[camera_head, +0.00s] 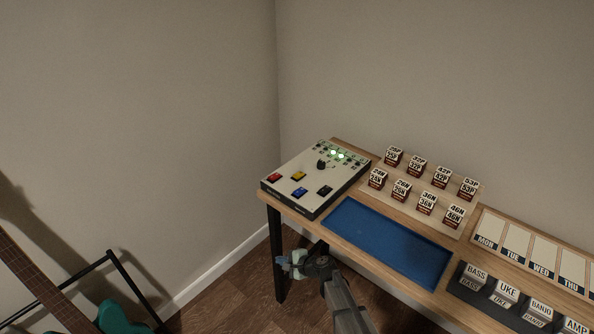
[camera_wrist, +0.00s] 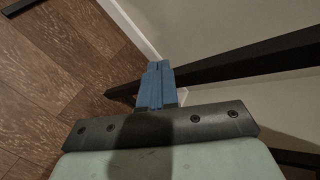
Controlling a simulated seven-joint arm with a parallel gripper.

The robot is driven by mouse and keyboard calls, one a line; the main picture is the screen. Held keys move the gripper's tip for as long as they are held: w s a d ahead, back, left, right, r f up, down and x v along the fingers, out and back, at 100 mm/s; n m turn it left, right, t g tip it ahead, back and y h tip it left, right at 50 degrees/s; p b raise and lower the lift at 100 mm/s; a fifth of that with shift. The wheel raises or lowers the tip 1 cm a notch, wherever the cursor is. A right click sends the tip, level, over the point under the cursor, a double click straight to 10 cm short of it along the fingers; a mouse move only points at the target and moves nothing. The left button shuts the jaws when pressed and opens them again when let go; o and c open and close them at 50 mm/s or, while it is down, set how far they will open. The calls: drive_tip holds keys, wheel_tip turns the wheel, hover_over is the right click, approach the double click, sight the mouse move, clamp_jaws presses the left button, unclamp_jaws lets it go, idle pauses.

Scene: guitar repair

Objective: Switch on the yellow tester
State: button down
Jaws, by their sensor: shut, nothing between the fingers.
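A white panel (camera_head: 320,178) with a black edge sits at the left end of the bench. On it is a yellow switch (camera_head: 298,176), between and behind a red one (camera_head: 275,178) and a blue one (camera_head: 300,192). A black one (camera_head: 325,190) is to the right. Green lights (camera_head: 337,154) glow at the panel's back; I cannot tell which belongs to yellow. My gripper (camera_head: 283,262) is below and in front of the bench's left end, apart from the panel. Its blue fingers (camera_wrist: 158,68) are shut and empty in the wrist view.
A black knob (camera_head: 321,164) stands on the panel. A blue mat (camera_head: 388,240) lies to its right. Labelled blocks (camera_head: 427,201) stand on a board behind the mat. Black bench legs (camera_head: 277,255) are close to my gripper. A teal guitar (camera_head: 117,314) is at lower left.

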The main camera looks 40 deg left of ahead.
drive_tip(key=s+a+r+y, duration=0.2)
drive_tip(key=s+a+r, duration=0.2)
drive_tip(key=a+r, duration=0.6)
wheel_tip(320, 180, up, 33)
drive_tip(key=n+h, duration=1.4)
drive_tip(key=n, duration=0.9)
hover_over(296, 176)
drive_tip(key=w, duration=0.3)
drive_tip(key=f, duration=0.4)
drive_tip(key=s+f, duration=0.1)
drive_tip(key=f, duration=0.4)
drive_tip(key=s+f, duration=0.1)
drive_tip(key=f, duration=0.3)
drive_tip(key=shift+s+f, duration=0.2)
drive_tip(key=shift+f, duration=0.05)
